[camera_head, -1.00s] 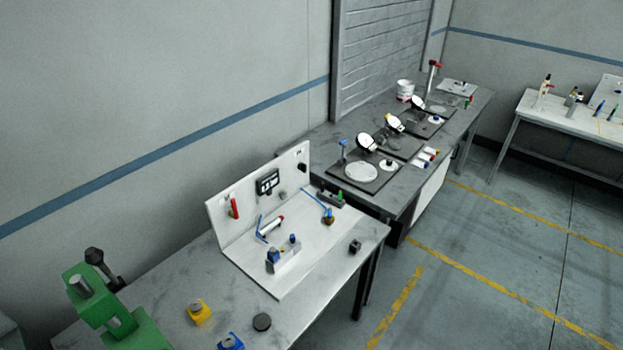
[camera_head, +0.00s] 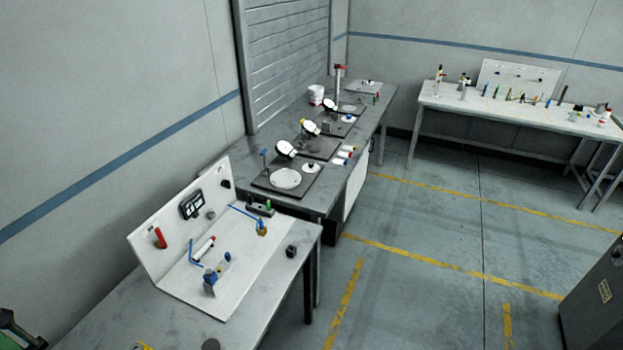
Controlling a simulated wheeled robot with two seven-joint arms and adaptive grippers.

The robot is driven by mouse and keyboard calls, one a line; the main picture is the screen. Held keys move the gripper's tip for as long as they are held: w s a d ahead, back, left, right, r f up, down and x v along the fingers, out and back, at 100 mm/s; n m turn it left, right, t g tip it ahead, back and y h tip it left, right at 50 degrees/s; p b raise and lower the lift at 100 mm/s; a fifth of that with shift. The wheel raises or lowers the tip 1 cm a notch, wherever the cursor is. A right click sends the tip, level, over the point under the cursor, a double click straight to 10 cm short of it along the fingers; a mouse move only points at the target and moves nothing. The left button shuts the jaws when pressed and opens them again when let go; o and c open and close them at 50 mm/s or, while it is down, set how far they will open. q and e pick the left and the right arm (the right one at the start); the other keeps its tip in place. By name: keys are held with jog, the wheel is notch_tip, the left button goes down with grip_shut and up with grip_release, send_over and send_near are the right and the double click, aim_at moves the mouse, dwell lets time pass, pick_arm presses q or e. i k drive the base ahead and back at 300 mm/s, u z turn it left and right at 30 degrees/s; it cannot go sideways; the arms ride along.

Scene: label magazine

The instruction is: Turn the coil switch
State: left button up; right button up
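I cannot tell for sure which part is the coil switch. A white L-shaped panel (camera_head: 147,255) stands on the near grey bench. On its upright face are a red cylinder (camera_head: 160,238), a black display unit (camera_head: 192,205), a small grey knob (camera_head: 210,215) and a black knob (camera_head: 226,184). On its base are a red and white cylinder (camera_head: 204,248), a blue-topped block (camera_head: 211,279) and a brass piece with a blue top (camera_head: 262,228). Neither of my grippers is in view.
A second bench (camera_head: 232,151) behind holds dark plates with round discs. A white table (camera_head: 460,107) with small tools stands at the far right. A dark cabinet (camera_head: 600,295) is at the lower right. The floor (camera_head: 430,210) between them is clear, with yellow lines.

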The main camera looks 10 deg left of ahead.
aim_at(226, 184)
jog(key=z, duration=0.7)
jog(key=i, duration=1.25)
jog(key=u, duration=2.25)
